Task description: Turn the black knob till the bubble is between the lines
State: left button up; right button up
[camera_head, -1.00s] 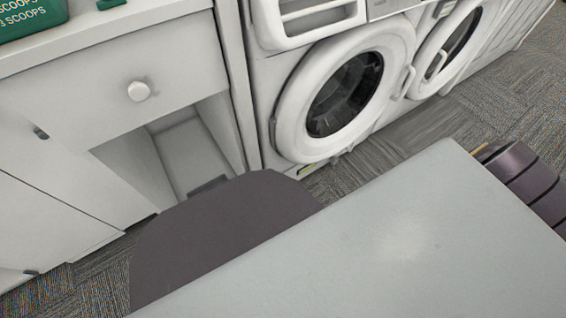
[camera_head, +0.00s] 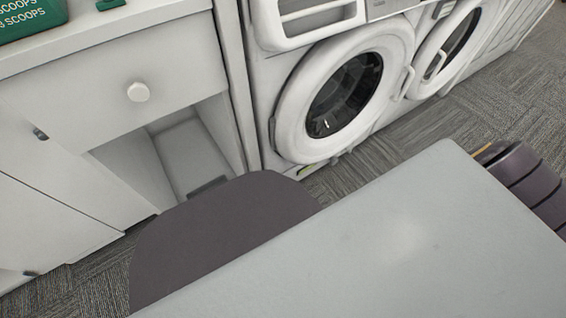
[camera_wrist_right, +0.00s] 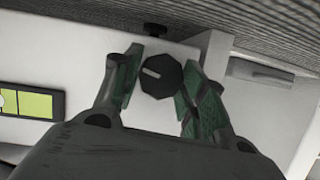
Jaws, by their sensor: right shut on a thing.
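The black knob (camera_wrist_right: 160,79), faceted with a pale mark on its face, shows in the right wrist view against a white body. My right gripper (camera_wrist_right: 158,88) is shut on it, with one green-padded finger on each side. The yellow-green vial (camera_wrist_right: 35,104) in a dark frame lies to the left of the knob, cut off by the picture's edge. A pale bubble (camera_wrist_right: 7,102) shows at its left end, by a dark line. I cannot tell exactly how it sits between the lines. The left gripper is in neither view, and the head view does not show the knob.
In the head view are a white cabinet (camera_head: 75,75) with a round drawer knob (camera_head: 138,91), a front-loading washer (camera_head: 298,112) and a green box (camera_head: 30,18). Grey carpet (camera_head: 500,105) lies before the machines.

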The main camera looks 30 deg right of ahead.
dwell(0.4)
jog(key=o, duration=1)
jog(key=shift+s+d+r, duration=0.1)
jog(key=shift+s+d, duration=0.05)
jog(key=shift+s, duration=0.5)
jog(key=shift+s+r, duration=0.1)
jog(key=shift+s+d+r, duration=0.1)
jog(key=shift+s+r, duration=0.15)
jog(key=shift+s, duration=0.15)
jog(key=shift+v, duration=2.45)
